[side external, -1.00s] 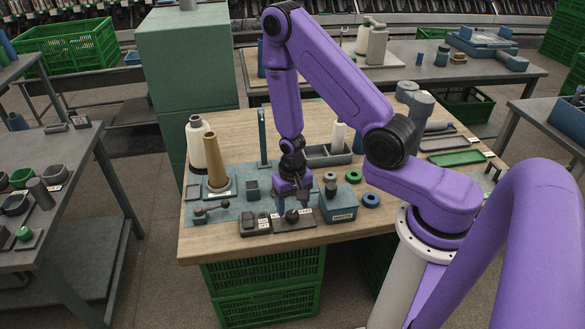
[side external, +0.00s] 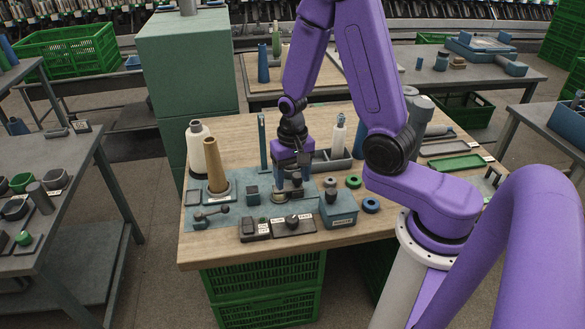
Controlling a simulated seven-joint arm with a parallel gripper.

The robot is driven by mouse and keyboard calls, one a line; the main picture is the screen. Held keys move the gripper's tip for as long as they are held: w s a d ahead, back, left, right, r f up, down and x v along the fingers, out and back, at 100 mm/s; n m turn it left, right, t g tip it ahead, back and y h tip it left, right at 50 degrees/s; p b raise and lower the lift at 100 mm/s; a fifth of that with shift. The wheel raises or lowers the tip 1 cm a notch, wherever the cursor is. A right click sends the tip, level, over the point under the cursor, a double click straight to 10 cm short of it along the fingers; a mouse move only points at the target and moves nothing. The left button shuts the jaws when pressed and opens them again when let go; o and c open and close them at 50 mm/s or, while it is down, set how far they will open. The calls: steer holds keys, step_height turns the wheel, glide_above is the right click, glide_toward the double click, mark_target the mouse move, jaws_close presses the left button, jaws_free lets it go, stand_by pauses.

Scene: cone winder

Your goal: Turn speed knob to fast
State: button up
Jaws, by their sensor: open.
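The speed knob (side external: 292,219) is a dark round knob on a flat dark panel (side external: 308,224) near the table's front edge. The panel carries small white labels, too small to read. My gripper (side external: 289,195) is open and points down behind the knob, apart from it. Its fingers are above or beside a small disc-like part (side external: 280,197) on the grey-blue base plate; I cannot tell whether they touch it. The direction the knob points is too small to tell for sure.
A dark switch box (side external: 254,228) sits left of the knob panel, and a blue-grey box (side external: 339,208) stands right of it. A brown cone (side external: 215,168) and a white cone (side external: 198,148) stand at the left. Green (side external: 353,181) and blue (side external: 371,205) rings lie at right.

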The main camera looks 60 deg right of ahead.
steer(key=shift+r, duration=1.1)
steer(key=shift+a, duration=0.1)
steer(key=s+a+r+n, duration=0.6)
steer(key=r+n, duration=0.1)
steer(key=n, duration=0.3)
steer(key=s+a+r+n, duration=0.1)
steer(key=s+r+n, duration=0.3)
steer(key=s+n, duration=0.4)
steer(key=s, duration=0.5)
steer(key=shift+r+n, duration=0.15)
steer(key=shift+n, duration=0.25)
steer(key=shift+a, duration=0.1)
